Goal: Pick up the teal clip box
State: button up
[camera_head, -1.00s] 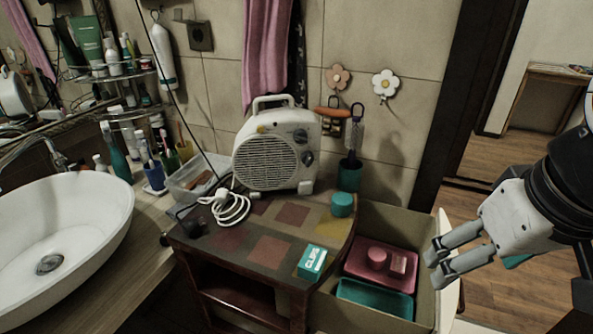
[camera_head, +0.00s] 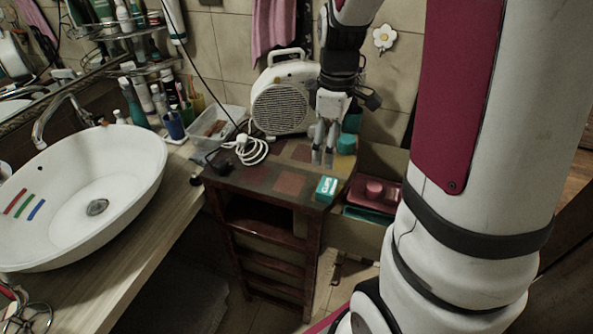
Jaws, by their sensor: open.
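The teal clip box (camera_head: 326,189), small with white lettering on its top, lies near the front right corner of the small patterned cabinet top (camera_head: 262,182). My gripper (camera_head: 322,160) is open and empty, with its fingers pointing down. It hangs behind the clip box in the picture, apart from it. I cannot tell its exact height above the top.
A white fan heater (camera_head: 282,100) with a coiled white cable (camera_head: 250,150) stands at the back. A teal and yellow round item (camera_head: 346,144) is right of my gripper. A box with a pink tray (camera_head: 387,194) stands right of the cabinet. The basin (camera_head: 95,190) is at left.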

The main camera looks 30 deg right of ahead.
send_over(327, 185)
notch_tip(327, 185, down, 7)
jog(key=shift+w+a+f, duration=0.1)
jog(key=shift+f+p, duration=0.35)
jog(key=shift+f, duration=2.7)
jog(key=shift+c, duration=0.6)
jog(key=c, duration=1.1)
